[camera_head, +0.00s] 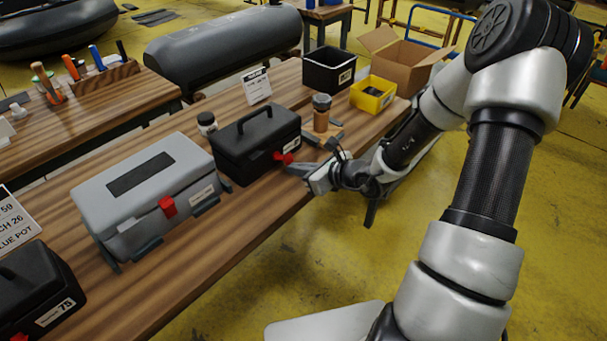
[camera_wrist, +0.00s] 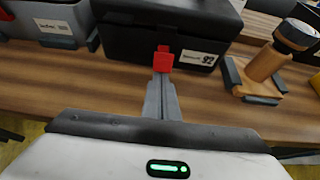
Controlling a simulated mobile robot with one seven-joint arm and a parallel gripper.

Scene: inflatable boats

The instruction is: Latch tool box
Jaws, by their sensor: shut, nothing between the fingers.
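A black tool box (camera_head: 255,146) with a handle stands on the wooden table, its lid looking closed. It also shows in the wrist view (camera_wrist: 130,40), with a label reading 92. Its red latch (camera_wrist: 163,60) sits on the front face, and also shows in the head view (camera_head: 283,158). My gripper (camera_head: 302,169) is shut and empty in front of the box. In the wrist view its fingertips (camera_wrist: 162,80) are right at the lower edge of the latch; I cannot tell whether they touch it.
A grey tool box (camera_head: 150,195) with a red latch stands to the left, and another black box (camera_head: 35,295) is at the lower left. Open floor lies before the table.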

